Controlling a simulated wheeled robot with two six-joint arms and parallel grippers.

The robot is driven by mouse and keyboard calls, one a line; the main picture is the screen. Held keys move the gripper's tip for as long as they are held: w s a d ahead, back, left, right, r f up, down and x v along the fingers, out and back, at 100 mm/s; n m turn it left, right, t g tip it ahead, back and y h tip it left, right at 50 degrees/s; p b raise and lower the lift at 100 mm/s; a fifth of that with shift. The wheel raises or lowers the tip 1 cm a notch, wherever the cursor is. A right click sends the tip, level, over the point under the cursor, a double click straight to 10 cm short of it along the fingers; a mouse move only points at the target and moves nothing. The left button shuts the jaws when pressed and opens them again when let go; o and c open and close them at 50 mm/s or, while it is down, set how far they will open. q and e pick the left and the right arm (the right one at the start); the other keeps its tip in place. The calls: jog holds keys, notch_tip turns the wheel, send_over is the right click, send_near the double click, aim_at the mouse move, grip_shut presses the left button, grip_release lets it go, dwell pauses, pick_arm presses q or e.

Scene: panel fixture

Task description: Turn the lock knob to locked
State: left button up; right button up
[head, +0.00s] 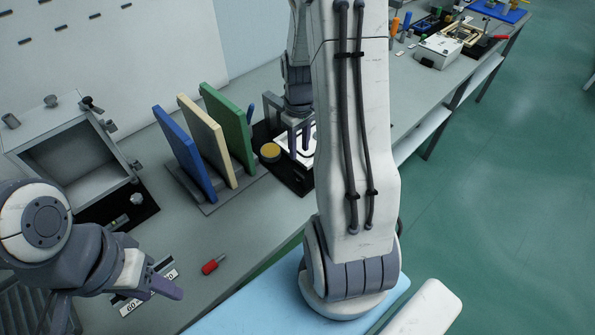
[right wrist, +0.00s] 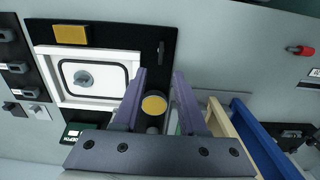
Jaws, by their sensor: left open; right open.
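A dark panel (right wrist: 110,38) with a raised white frame (right wrist: 62,102) lies beneath my right gripper in the right wrist view. A grey knob (right wrist: 84,80) sits inside the frame, apparently the lock knob; I cannot read its setting. My right gripper (right wrist: 159,72) is open and empty, its fingers to the right of the knob and apart from it. In the head view my right gripper (head: 299,150) hangs over the panel and hides most of it, including the knob. My left gripper (head: 118,310) is open and empty at the lower left.
A yellow disc (right wrist: 153,105) sits near my right fingers. Upright blue (head: 185,152), cream (head: 208,140) and green (head: 228,128) boards stand left of the panel. An open grey box (head: 70,160) stands further left. A red-handled tool (head: 213,264) lies near the front edge.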

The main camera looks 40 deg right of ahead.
aim_at(299, 173)
notch_tip(299, 173, down, 10)
jog(key=shift+r+p, duration=0.1)
jog(key=shift+p, duration=0.2)
grip_shut()
